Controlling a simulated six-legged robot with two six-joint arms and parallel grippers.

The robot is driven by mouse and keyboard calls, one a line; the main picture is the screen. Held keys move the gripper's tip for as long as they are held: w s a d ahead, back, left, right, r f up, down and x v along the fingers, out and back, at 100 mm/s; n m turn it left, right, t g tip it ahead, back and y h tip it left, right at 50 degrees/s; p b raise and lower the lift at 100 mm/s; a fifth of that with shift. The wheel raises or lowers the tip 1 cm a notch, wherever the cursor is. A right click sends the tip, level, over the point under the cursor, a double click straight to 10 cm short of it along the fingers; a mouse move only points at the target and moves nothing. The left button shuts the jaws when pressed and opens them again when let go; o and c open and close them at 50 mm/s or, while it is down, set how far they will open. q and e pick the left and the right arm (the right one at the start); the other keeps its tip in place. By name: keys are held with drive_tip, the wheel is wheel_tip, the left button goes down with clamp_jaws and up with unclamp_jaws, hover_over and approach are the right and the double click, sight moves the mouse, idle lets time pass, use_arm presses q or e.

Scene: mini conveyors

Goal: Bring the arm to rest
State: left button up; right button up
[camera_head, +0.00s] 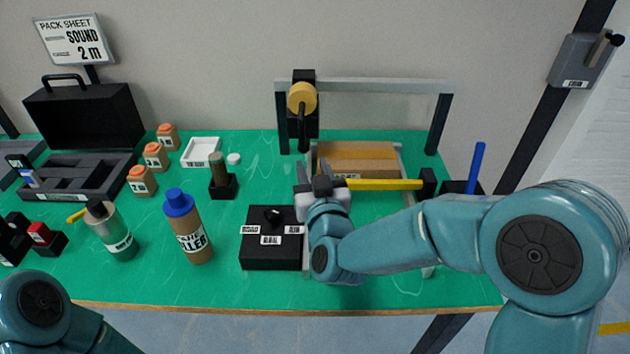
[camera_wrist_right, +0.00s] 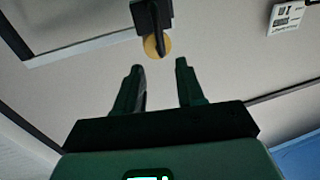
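My right arm reaches in from the right over the green table (camera_head: 380,285). Its gripper (camera_head: 312,172) is above the middle of the table, in front of the cardboard-brown box (camera_head: 358,152) and below the hanging black tool with a yellow disc (camera_head: 302,97). In the right wrist view the two fingers (camera_wrist_right: 158,68) stand apart with nothing between them; the yellow disc (camera_wrist_right: 156,46) shows beyond the fingertips. Only a rounded link of my left arm shows at the lower left; its gripper is out of view.
A black switch box (camera_head: 262,254) sits just left of my right wrist. A yellow bar (camera_head: 385,184) lies close right of the gripper. A grey frame (camera_head: 375,86) spans the back. The front right table is mostly clear.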

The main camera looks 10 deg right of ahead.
drive_tip(key=shift+s, duration=1)
